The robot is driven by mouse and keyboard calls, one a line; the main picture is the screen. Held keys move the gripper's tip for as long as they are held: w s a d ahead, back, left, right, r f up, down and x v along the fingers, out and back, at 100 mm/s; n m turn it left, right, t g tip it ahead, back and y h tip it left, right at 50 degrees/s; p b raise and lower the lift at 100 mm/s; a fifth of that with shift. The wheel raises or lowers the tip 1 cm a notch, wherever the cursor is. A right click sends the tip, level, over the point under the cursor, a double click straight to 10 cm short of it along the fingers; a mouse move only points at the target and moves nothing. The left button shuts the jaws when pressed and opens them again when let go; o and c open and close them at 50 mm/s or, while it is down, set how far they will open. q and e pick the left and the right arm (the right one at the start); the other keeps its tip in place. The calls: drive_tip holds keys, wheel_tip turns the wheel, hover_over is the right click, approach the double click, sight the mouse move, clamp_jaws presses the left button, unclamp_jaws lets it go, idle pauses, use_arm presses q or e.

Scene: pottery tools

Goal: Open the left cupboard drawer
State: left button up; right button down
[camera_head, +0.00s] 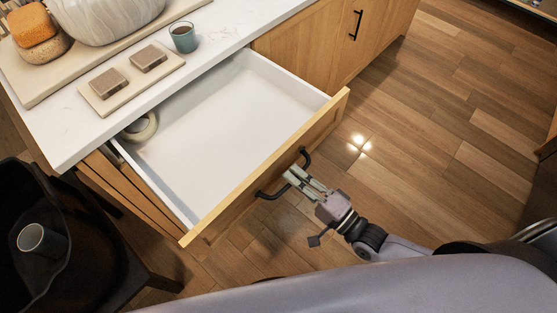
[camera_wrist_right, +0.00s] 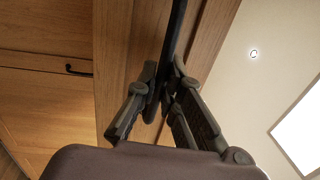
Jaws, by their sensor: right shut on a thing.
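The left cupboard drawer (camera_head: 240,118) is pulled well out from under the white counter in the head view. Its inside is white, and a pale roll of tape (camera_head: 141,128) lies in its back left corner. The wooden drawer front carries a black bar handle (camera_head: 268,192). My right gripper (camera_head: 297,178) is at this handle and shut on it, which partly hides the bar. In the right wrist view the fingers (camera_wrist_right: 162,85) close around the dark handle (camera_wrist_right: 174,40) in front of the wooden drawer front (camera_wrist_right: 130,60). My left gripper is not in view.
The counter (camera_head: 215,30) holds a teal cup (camera_head: 183,37), a small board (camera_head: 105,104) with two brown blocks, and a large ribbed pot (camera_head: 105,18). A black chair (camera_head: 75,260) with a grey cup (camera_head: 42,240) stands at left. The wooden floor (camera_head: 440,120) at right is clear.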

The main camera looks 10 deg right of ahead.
drive_tip(key=shift+v, duration=1.95)
drive_tip(key=c, duration=1.7)
unclamp_jaws()
drive_tip(key=shift+r, duration=0.15)
drive_tip(key=v, duration=1.2)
